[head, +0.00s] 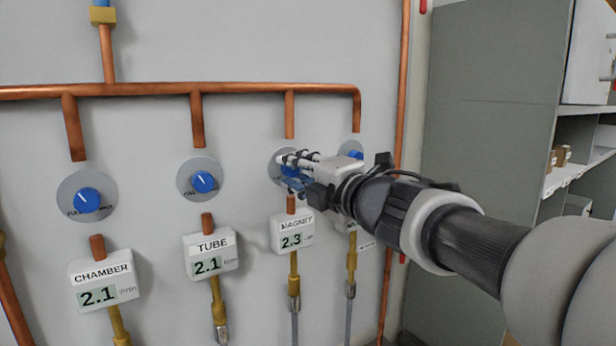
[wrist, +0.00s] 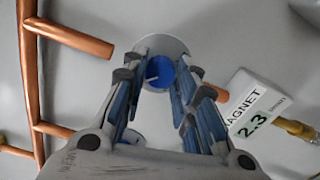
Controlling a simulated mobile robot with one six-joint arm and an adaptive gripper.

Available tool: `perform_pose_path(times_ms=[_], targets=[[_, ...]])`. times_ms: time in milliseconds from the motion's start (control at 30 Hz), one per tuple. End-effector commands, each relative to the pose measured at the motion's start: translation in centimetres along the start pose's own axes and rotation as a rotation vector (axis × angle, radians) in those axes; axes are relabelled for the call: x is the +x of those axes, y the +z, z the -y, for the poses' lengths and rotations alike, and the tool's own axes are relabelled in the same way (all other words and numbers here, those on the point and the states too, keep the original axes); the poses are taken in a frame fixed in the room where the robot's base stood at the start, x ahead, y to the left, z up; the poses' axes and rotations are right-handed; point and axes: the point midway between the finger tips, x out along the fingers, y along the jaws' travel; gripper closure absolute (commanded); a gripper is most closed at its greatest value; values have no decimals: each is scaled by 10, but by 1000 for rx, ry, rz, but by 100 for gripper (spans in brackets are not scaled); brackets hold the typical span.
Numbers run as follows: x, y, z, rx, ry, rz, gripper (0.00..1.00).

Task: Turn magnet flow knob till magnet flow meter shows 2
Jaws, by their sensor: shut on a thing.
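The magnet flow knob (head: 286,169) is blue on a grey round plate, partly hidden by my gripper. In the wrist view the blue knob (wrist: 159,73) shows between the fingertips, its white pointer line visible. My gripper (head: 290,172) reaches it from the right and is shut on the knob, with a finger on each side (wrist: 162,68). The magnet flow meter (head: 292,231) is a white box below the knob and reads 2.3. It also shows in the wrist view (wrist: 248,106), reading 2.3.
The chamber knob (head: 87,200) and tube knob (head: 203,182) are to the left; the chamber meter (head: 103,281) and tube meter (head: 210,254) both read 2.1. Another knob (head: 356,156) sits close behind my gripper. Copper pipes (head: 150,90) run along the wall; a grey cabinet (head: 485,110) stands right.

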Motion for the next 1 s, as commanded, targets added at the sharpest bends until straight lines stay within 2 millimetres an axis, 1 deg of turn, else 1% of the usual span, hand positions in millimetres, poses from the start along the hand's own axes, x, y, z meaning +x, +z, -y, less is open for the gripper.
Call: perform_pose_path(times_ms=[533,567,867,1000], targets=[[0,0,0,-26,1,-1,97],[0,0,-1,-26,1,-1,72],[0,0,0,-25,0,0,52],[0,0,0,-25,0,0,52]])
